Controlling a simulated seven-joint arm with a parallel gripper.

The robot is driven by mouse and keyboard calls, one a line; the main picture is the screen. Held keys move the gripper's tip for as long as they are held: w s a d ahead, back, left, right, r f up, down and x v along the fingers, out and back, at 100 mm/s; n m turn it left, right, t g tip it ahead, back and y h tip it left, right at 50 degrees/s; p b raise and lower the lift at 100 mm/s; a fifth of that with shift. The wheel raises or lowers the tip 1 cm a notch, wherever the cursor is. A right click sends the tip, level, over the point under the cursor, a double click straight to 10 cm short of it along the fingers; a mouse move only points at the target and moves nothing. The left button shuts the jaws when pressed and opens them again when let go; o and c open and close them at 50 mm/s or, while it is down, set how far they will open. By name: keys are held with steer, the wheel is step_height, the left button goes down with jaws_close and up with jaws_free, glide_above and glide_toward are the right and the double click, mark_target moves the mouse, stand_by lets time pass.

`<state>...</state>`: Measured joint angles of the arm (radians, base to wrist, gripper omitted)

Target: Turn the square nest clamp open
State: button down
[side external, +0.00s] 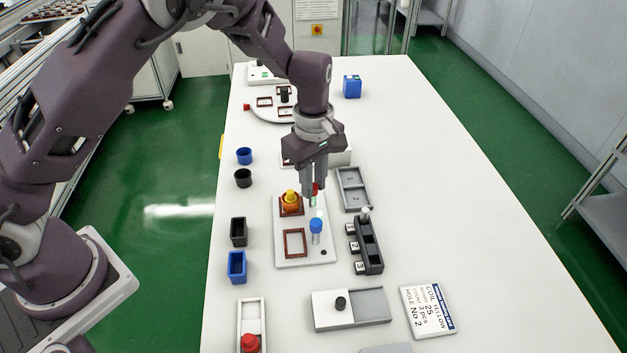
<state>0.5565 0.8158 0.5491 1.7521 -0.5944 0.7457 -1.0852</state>
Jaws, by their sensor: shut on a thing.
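A white fixture plate (285,262) carries a brown square nest (283,212) with a yellow-orange coil (291,197) standing in it. A brown rectangular frame nest (295,257) on the same plate is empty. My gripper (315,198) points down over the plate's right side, just right of the square nest. It is shut on a small red-topped clamp handle (317,188), largely hidden by the fingers. A blue-topped post (316,226) stands upright nearer the camera, beside the rectangular nest. The clamp's turn angle is hard to make out.
A grey two-part tray (367,204) and a black rack (371,258) with numbered tags stand close on the right. Blue and black cups (244,156) line the left. A label card (428,312) lies at front right. The table's right side is clear.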

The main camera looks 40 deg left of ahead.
steer(key=m, duration=0.8)
steer(key=shift+a+m, duration=0.1)
steer(key=shift+m, duration=0.2)
steer(key=m, duration=0.4)
steer(key=shift+s+a+m, duration=0.1)
steer(key=shift+m, duration=2.1)
steer(key=c, duration=1.3)
jaws_free()
steer(key=shift+o, duration=0.2)
step_height(320, 180, up, 7)
steer(key=shift+r, duration=0.1)
